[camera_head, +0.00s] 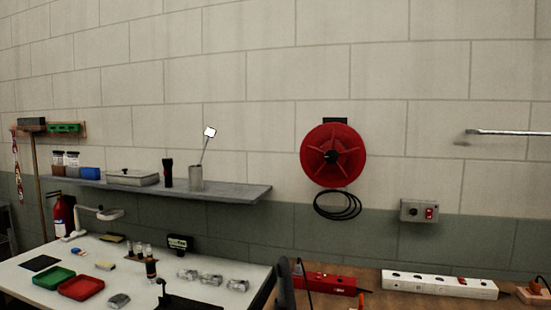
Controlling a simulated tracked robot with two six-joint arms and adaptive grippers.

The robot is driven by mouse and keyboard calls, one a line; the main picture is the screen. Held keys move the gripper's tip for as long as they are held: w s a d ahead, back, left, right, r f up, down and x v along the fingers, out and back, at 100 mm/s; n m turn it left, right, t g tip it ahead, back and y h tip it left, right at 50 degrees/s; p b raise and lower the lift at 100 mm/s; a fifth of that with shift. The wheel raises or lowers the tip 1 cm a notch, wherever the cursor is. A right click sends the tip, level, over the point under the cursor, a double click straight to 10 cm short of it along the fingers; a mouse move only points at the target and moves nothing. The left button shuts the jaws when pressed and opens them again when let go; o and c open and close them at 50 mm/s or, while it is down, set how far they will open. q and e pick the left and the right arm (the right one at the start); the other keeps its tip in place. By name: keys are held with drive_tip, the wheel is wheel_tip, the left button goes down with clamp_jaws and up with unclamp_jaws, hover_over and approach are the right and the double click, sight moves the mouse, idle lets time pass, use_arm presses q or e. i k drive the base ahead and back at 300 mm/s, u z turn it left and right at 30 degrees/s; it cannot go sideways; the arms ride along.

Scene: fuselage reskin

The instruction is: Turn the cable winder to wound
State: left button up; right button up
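The cable winder (334,155) is a round red reel with raised spokes and a dark hub, mounted on the block wall right of centre. A dark bracket shows at its top edge. Black cable (338,206) hangs in several loose loops just below the reel. Neither of my grippers can be made out in the head view, and nothing touches the winder.
A grey shelf (240,191) with jars, a tin, a torch and a cup is left of the winder. A switch box (419,211) is at its lower right. Below are a white table (215,268) and a brown bench with power strips (440,284). The wall around the reel is clear.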

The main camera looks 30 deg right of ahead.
sight(332, 156)
drive_tip(key=z, duration=1.15)
drive_tip(key=i, duration=0.1)
drive_tip(key=u, duration=2)
drive_tip(key=k, duration=1.7)
drive_tip(key=z, duration=1.2)
drive_tip(key=i, duration=1)
drive_tip(key=u, duration=0.05)
